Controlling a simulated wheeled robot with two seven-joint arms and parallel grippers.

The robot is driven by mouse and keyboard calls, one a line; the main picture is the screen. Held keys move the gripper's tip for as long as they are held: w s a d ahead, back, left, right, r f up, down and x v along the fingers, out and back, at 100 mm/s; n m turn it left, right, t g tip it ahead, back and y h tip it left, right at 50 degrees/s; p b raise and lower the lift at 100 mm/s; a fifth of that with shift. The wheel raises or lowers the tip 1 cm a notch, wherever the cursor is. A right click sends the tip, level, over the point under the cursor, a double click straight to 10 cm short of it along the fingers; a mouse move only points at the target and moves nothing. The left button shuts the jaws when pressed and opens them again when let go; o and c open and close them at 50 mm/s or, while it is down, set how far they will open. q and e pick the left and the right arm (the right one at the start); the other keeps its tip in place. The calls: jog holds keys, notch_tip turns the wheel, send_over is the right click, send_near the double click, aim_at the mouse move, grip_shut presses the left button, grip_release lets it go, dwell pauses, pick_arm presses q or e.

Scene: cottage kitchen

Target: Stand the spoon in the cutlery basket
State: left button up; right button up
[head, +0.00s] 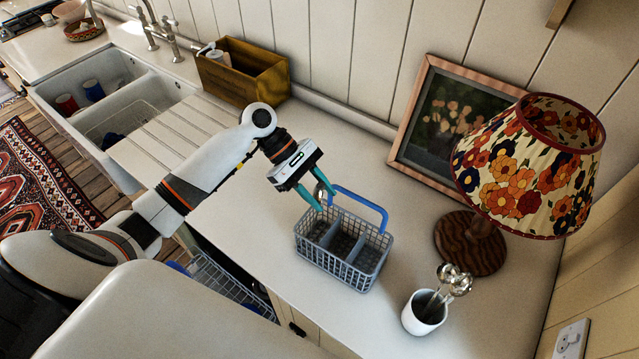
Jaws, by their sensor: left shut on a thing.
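The grey cutlery basket (340,268) stands on the worktop, with a blue arched handle (362,204) and several compartments. My left gripper (326,199) is over its back left part, with teal fingers pointing down. It is shut on the spoon (320,190), of which only a small silvery part shows between the fingers. The rest of the spoon is hidden or too small to make out. I cannot tell whether its lower end is inside a compartment. My right gripper is out of view.
A white mug (421,316) holding several spoons (454,280) stands right of the basket. A lamp with a floral shade (527,165) and a framed picture (447,125) stand behind. A wooden box (243,72) is at the back left, near the sink (112,98).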

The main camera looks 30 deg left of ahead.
pick_arm(q)
jog(key=shift+s+f, duration=0.2)
jog(key=shift+f, duration=1.7)
jog(key=o, duration=1)
jog(key=shift+o, duration=0.2)
jog(key=shift+b, duration=0.3)
jog(key=b+v, duration=0.3)
jog(key=v, duration=0.9)
